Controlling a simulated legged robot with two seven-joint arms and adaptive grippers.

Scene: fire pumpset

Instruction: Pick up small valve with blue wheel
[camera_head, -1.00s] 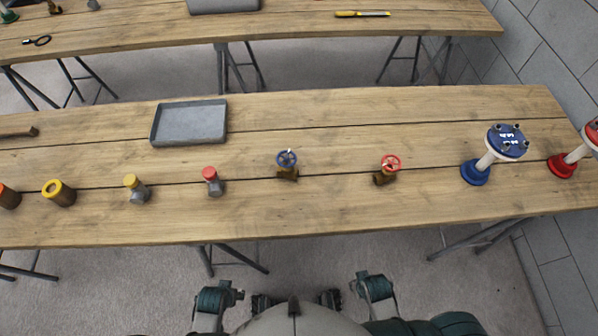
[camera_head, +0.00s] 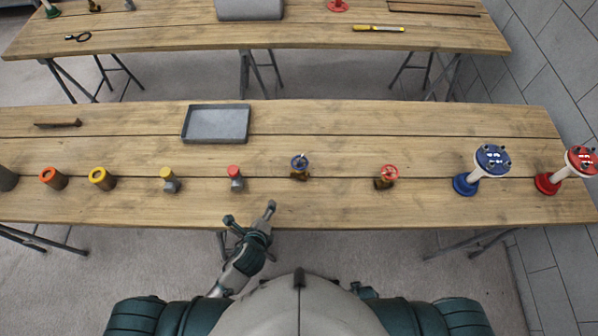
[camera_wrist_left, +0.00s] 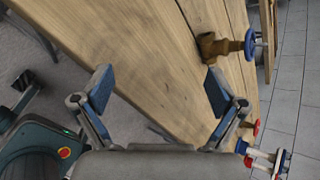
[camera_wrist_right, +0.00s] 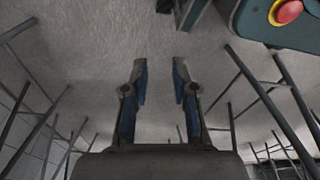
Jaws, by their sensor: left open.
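The small valve with the blue wheel (camera_head: 300,166) stands on the near wooden table, its brass-brown body below the wheel. In the left wrist view the valve (camera_wrist_left: 218,46) is at the upper right, beyond the right fingertip. My left gripper (camera_head: 250,214) is open and empty at the table's front edge, to the front left of the valve and apart from it. Its spread fingers (camera_wrist_left: 158,76) show in the left wrist view. My right gripper (camera_wrist_right: 158,66) is open and empty over the floor, with a narrow gap between its fingers.
A similar valve with a red wheel (camera_head: 386,176) stands to the right. A red-capped fitting (camera_head: 235,178) and a yellow-capped one (camera_head: 169,180) stand to the left. A grey tray (camera_head: 217,124) lies behind. Blue (camera_head: 482,170) and red (camera_head: 565,170) flanged stands are far right.

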